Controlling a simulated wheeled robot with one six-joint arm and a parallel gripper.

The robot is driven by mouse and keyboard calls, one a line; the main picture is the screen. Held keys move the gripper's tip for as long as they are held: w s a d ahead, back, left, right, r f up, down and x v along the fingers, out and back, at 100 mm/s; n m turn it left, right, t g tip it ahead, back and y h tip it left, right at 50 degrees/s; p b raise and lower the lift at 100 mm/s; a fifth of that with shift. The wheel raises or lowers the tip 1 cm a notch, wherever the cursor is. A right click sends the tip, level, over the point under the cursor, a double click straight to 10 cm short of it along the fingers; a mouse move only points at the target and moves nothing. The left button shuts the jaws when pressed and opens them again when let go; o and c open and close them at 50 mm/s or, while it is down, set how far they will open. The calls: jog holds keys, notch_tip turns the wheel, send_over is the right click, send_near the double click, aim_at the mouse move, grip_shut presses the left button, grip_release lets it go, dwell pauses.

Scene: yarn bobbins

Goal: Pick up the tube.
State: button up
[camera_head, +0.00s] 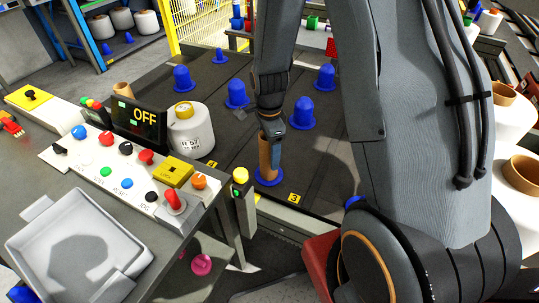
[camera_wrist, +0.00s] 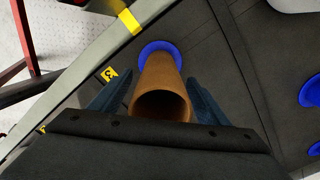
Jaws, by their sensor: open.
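The tube (camera_head: 264,157) is a brown hollow cylinder standing upright on a blue round base (camera_head: 269,178) on the dark conveyor, near a yellow label marked 3. In the wrist view the tube (camera_wrist: 162,92) shows its open top end, with the blue base (camera_wrist: 161,48) behind it. My gripper (camera_head: 270,148) is at the tube from above. In the wrist view my gripper (camera_wrist: 158,98) has one blue finger on each side of the tube, with the jaws open. Whether a finger touches the tube I cannot tell.
Several blue pegs (camera_head: 302,114) stand on the dark conveyor (camera_head: 230,158) around the tube. A white bobbin (camera_head: 190,132) stands to the left, by the OFF display (camera_head: 140,122). A control panel (camera_head: 128,168) and grey tray (camera_head: 78,252) lie at the front left. White bobbins (camera_head: 522,177) stand at right.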

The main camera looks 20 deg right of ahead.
jog(key=shift+f, duration=0.2)
jog(key=c, duration=1.1)
jog(key=shift+r, duration=0.1)
jog(key=shift+r+b, duration=0.4)
jog(key=shift+r, duration=4.55)
